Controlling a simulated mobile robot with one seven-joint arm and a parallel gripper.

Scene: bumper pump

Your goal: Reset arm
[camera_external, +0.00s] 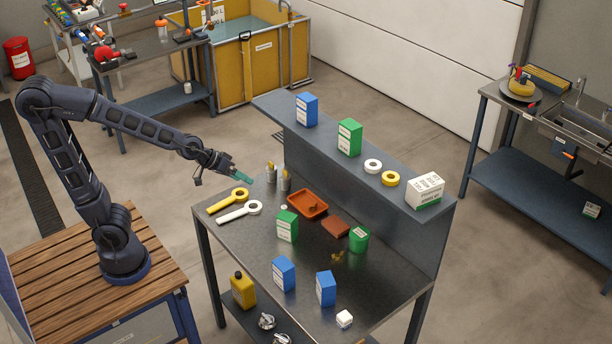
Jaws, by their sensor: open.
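My arm rises from a wooden-topped base (95,262) at the left and reaches right over the near left part of the dark workbench (250,238). My gripper (243,176), with teal fingers, is in the air above the bench's left end, left of two grey cylinders (285,181) with yellowish tops. It is open and nothing shows between its fingers, though they are small in the picture. A yellow ring-ended tool (228,201) and a white ring-ended tool (239,211) lie on the bench below it.
A raised shelf (405,190) along the back carries boxes and two tape-like rings.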

